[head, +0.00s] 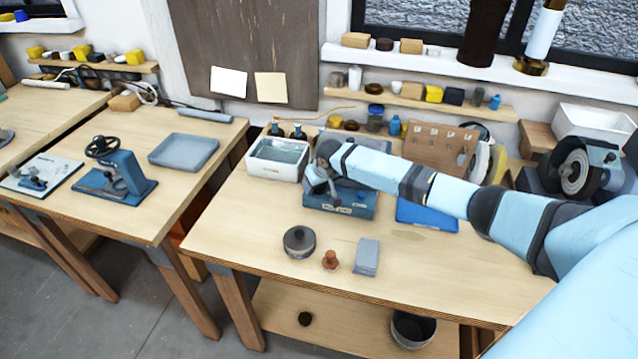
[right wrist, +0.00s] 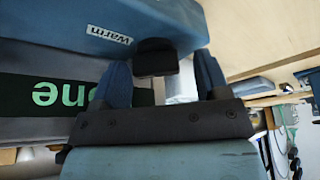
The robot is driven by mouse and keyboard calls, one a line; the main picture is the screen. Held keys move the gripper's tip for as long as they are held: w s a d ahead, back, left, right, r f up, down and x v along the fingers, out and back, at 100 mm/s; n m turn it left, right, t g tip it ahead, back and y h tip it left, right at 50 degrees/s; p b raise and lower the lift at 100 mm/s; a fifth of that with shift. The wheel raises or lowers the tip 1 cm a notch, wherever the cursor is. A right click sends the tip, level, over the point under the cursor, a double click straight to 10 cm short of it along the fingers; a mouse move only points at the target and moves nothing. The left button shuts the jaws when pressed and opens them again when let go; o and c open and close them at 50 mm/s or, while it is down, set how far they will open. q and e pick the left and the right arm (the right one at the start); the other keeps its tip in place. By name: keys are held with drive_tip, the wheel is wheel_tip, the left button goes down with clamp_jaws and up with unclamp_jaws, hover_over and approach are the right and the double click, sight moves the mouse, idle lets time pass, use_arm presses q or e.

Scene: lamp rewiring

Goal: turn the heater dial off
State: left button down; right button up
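The heater is a blue box (head: 345,208) standing towards the back of the workbench, partly hidden under my right arm. In the right wrist view its blue body (right wrist: 60,22) carries a white label reading "warm". A dark knob, which looks like the dial (right wrist: 156,57), sticks out beside that label. My right gripper (right wrist: 163,75) is open, with one blue finger on each side of the knob and a visible gap at the right finger. In the head view my right gripper (head: 322,185) is at the heater's left part. My left gripper is not in view.
A white tub (head: 277,170) stands just left of the heater, and a blue tray (head: 430,222) lies to its right. A round dark pot (head: 299,242), a small orange-brown piece (head: 330,260) and a grey block (head: 366,257) stand nearer the front edge.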

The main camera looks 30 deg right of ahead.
drive_tip(key=shift+d, duration=0.2)
